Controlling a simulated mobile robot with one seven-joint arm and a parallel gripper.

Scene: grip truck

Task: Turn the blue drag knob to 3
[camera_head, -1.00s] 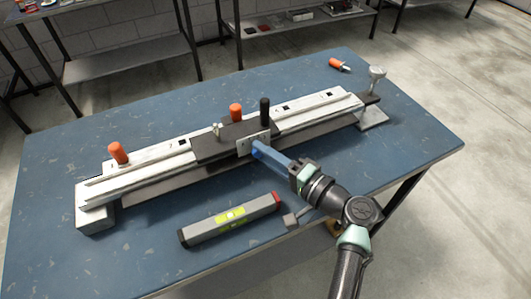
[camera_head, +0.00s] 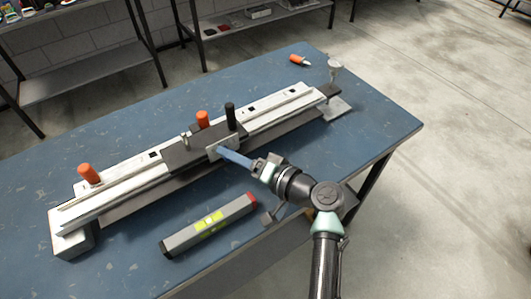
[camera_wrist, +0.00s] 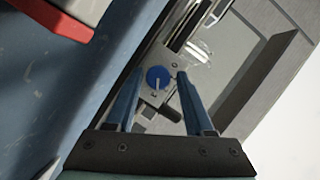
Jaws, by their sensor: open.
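The blue knob (camera_wrist: 158,77) is round with a pale pointer line, on the light metal face plate (camera_wrist: 147,98) of the carriage in the wrist view. My gripper (camera_wrist: 161,72) is open, its two blue fingers reaching along either side of the knob. I cannot tell whether they touch it. Small marks around the knob are too blurred to read. In the head view my gripper (camera_head: 223,151) is at the front plate of the dark carriage (camera_head: 185,150), and its fingers hide the knob.
The carriage sits on a long metal rail (camera_head: 120,188) with orange handles (camera_head: 88,174) and a black handle (camera_head: 230,116). A grey spirit level (camera_head: 208,224) lies on the blue table (camera_head: 130,262) in front. An orange-handled tool (camera_head: 299,60) lies at the back.

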